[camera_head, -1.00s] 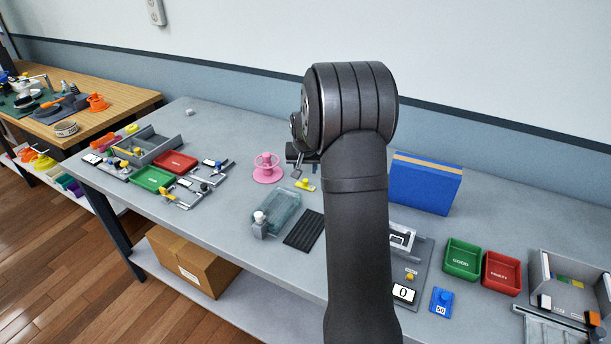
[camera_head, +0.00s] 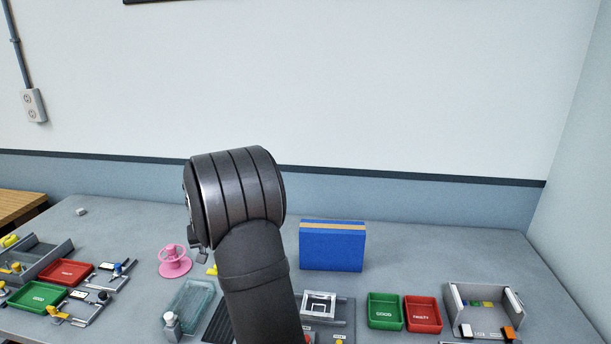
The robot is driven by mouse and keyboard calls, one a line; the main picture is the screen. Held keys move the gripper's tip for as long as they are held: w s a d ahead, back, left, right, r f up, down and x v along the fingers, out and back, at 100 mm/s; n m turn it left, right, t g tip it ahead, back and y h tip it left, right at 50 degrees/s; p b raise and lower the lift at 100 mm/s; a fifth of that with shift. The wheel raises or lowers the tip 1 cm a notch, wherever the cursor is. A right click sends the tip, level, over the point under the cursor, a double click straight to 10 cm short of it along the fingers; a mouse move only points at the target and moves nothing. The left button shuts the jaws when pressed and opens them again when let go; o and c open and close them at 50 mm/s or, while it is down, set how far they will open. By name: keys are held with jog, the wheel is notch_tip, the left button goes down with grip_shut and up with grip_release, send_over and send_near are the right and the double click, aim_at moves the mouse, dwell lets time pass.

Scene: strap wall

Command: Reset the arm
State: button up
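My dark grey arm rises from the bottom edge and covers the middle-left of the head view. Its thick ribbed joint hides most of my gripper (camera_head: 199,257). Only a small grey part of the gripper shows at the joint's lower left, above the table between the pink spool and the arm. Its fingers cannot be made out, and I see nothing held in it.
On the grey table (camera_head: 400,262) stand a pink spool (camera_head: 174,262), a clear tray (camera_head: 190,304), a blue box (camera_head: 332,248), green (camera_head: 385,312) and red (camera_head: 422,314) trays, and a grey bin (camera_head: 483,308). The table behind the right-hand trays is clear.

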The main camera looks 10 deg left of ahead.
jog(key=x, duration=0.9)
jog(key=shift+f, duration=0.25)
jog(key=shift+w+f, duration=0.1)
jog(key=shift+w, duration=0.05)
jog(key=shift+r, duration=1.9)
jog(key=shift+f, duration=0.1)
